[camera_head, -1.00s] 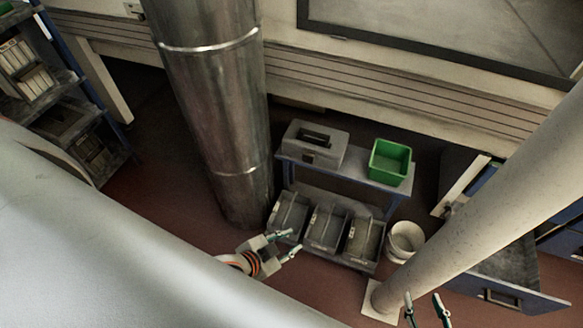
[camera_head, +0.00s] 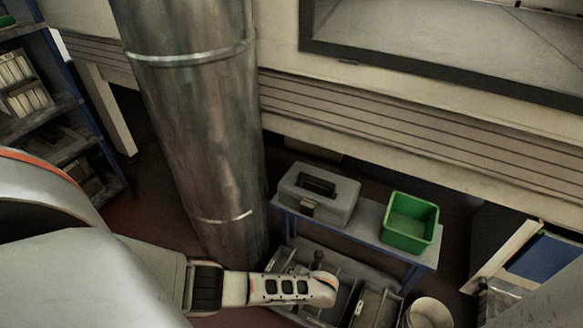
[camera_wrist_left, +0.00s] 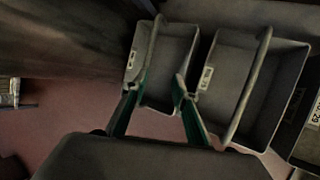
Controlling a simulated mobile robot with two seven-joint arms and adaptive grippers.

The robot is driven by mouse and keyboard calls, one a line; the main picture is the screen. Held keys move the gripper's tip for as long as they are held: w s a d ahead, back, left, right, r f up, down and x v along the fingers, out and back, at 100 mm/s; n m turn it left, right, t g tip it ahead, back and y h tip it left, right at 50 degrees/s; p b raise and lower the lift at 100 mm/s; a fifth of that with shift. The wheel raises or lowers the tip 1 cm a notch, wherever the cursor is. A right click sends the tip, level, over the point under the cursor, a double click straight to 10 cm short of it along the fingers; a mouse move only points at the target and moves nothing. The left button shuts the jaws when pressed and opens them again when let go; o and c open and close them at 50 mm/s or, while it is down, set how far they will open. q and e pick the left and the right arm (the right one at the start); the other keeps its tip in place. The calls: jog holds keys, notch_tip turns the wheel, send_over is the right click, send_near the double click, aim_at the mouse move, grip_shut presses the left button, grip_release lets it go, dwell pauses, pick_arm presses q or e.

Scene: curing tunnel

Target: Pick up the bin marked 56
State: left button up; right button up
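Grey bins stand on the low shelf of a bench; the left one (camera_head: 293,252) and middle one (camera_head: 345,283) are partly hidden by my left arm, and the right one (camera_head: 372,308) is cut by the frame edge. In the left wrist view, my left gripper (camera_wrist_left: 160,82) is open with green fingertips, over the near part of the left bin (camera_wrist_left: 170,50). The middle bin (camera_wrist_left: 263,75) is right of it. Their white labels are too small to read; I cannot tell which is 56. A right-edge label (camera_wrist_left: 315,106) seems to read 29. My right gripper is out of view.
A grey toolbox (camera_head: 325,200) and a green bin (camera_head: 409,222) sit on the bench top (camera_head: 365,225). A thick metal duct (camera_head: 195,120) rises just left of the bench. A white bucket (camera_head: 430,314) stands at the lower right.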

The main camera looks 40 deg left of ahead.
aim_at(286, 267)
pick_arm(q)
jog(key=shift+m+y, duration=0.4)
jog(key=shift+m, duration=0.2)
jog(key=b+x, duration=0.1)
jog(key=x, duration=0.1)
jog(key=a+b+x, duration=0.1)
jog(key=x, duration=0.2)
jog(key=r+b+x, duration=0.1)
jog(key=b+x, duration=0.1)
jog(key=x, duration=0.1)
jog(key=shift+s+a+f, duration=0.2)
jog(key=shift+s+a, duration=0.15)
jog(key=shift+w+a+f, duration=0.35)
jog(key=shift+a, duration=0.05)
jog(key=shift+w+r, duration=0.2)
jog(key=shift+r, duration=0.1)
grip_shut()
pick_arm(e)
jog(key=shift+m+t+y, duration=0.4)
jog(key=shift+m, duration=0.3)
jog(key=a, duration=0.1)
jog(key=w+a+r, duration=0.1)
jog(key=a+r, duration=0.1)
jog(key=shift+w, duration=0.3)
